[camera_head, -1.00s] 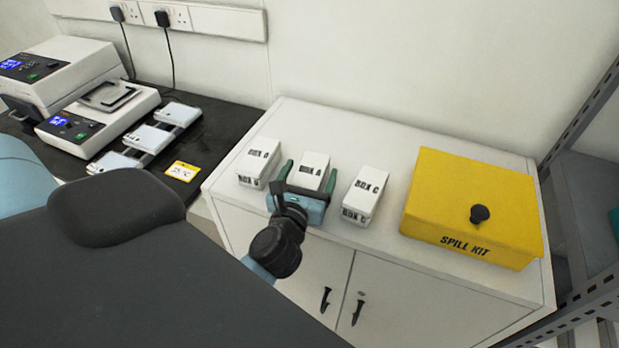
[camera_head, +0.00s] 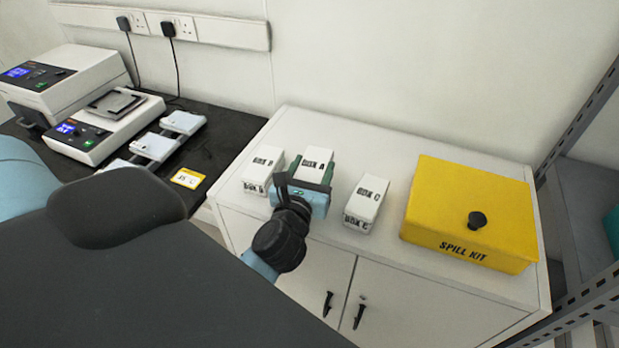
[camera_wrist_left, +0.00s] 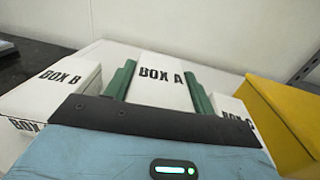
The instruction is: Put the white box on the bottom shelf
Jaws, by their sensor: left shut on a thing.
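Three white boxes are on or above the white cabinet in the head view. Box A (camera_head: 317,160) is the middle one, and my left gripper (camera_head: 312,178) is shut on it, with a green finger on each side. Box A seems to be held a little above the cabinet top; its underside is hidden behind the gripper. In the left wrist view Box A (camera_wrist_left: 160,85) sits between the green fingers. Box B (camera_head: 264,168) stands on its left and Box C (camera_head: 366,200) on its right. A grey metal rack (camera_head: 590,150) shows at the right edge; its bottom shelf is not clearly visible.
A yellow spill kit (camera_head: 468,205) stands on the right of the white cabinet (camera_head: 390,262). A black bench (camera_head: 225,135) with lab devices is at the left. The cabinet top behind the boxes is clear.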

